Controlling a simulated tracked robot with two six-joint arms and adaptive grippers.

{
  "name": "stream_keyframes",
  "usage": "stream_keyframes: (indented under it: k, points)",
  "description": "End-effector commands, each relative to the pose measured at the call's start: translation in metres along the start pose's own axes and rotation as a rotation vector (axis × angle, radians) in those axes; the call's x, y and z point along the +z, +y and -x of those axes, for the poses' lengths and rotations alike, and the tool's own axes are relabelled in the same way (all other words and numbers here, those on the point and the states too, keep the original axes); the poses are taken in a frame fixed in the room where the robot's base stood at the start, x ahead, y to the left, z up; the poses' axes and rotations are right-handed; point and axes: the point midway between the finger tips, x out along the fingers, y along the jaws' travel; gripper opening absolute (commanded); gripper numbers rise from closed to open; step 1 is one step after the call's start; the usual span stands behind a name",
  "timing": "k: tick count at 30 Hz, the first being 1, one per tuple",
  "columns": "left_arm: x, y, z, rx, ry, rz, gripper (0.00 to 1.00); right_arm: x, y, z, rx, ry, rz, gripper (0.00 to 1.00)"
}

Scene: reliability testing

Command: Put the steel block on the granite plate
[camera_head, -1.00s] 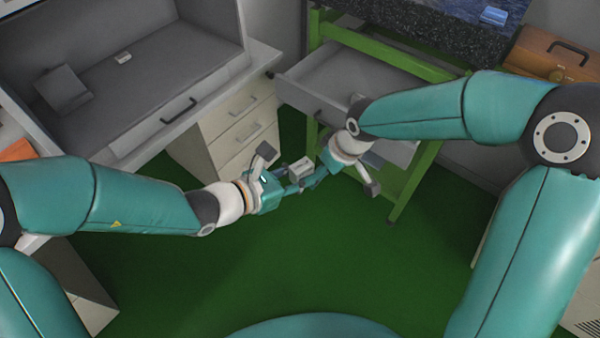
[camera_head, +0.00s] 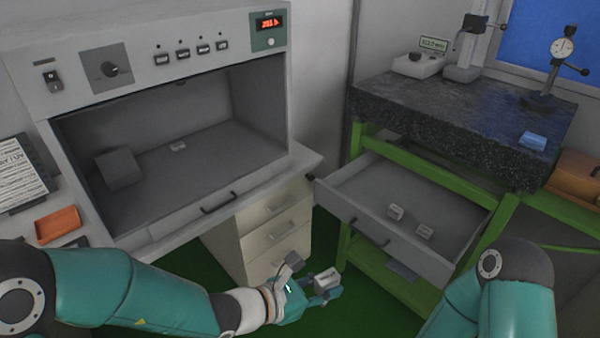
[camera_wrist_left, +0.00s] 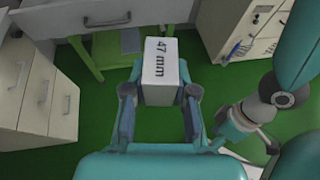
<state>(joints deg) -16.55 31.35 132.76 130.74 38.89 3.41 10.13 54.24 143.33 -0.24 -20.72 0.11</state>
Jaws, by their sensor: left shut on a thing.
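The steel block (camera_head: 327,277) is a small grey block held in my left gripper (camera_head: 322,288), in front of the cream drawer cabinet. In the left wrist view the block (camera_wrist_left: 160,80) reads "47 mm" and sits between the two fingers of my left gripper (camera_wrist_left: 160,98), which is shut on it. The granite plate (camera_head: 450,118) is a dark speckled slab on a green stand at the right back, above and apart from the block. My right gripper is outside the head view. Part of my right arm shows in the left wrist view, its jaw state unclear.
An open grey drawer (camera_head: 350,205) juts out below the plate, holding two small blocks (camera_head: 395,212). On the plate are a dial gauge stand (camera_head: 545,100) and a blue item (camera_head: 533,141). A grey cabinet (camera_head: 205,215) stands left. The plate's front middle is clear.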

Motion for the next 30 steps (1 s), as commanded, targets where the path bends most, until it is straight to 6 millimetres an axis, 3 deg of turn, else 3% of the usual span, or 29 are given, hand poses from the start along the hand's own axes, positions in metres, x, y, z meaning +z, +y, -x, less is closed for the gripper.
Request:
stream_keyframes:
  k: [5,8,12,16,21,23,30]
  points:
    - [-0.028,0.048,0.022,0.111,0.0,0.05,0.0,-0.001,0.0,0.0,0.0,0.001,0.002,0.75]
    - [-0.055,0.084,0.044,0.193,0.001,0.085,0.0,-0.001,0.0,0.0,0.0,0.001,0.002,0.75]
    - [-0.096,0.128,0.085,0.28,0.001,0.119,0.0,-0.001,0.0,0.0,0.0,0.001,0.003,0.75]
    - [-0.131,0.154,0.124,0.323,0.0,0.135,0.0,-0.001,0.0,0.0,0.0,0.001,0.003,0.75]
    - [-0.168,0.167,0.17,0.321,0.0,0.133,0.0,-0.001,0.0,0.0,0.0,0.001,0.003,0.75]
    - [-0.174,0.165,0.179,0.299,-0.002,0.121,0.0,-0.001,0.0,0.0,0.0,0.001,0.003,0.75]
    - [-0.17,0.143,0.181,0.159,-0.002,0.063,0.0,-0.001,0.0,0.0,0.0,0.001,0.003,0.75]
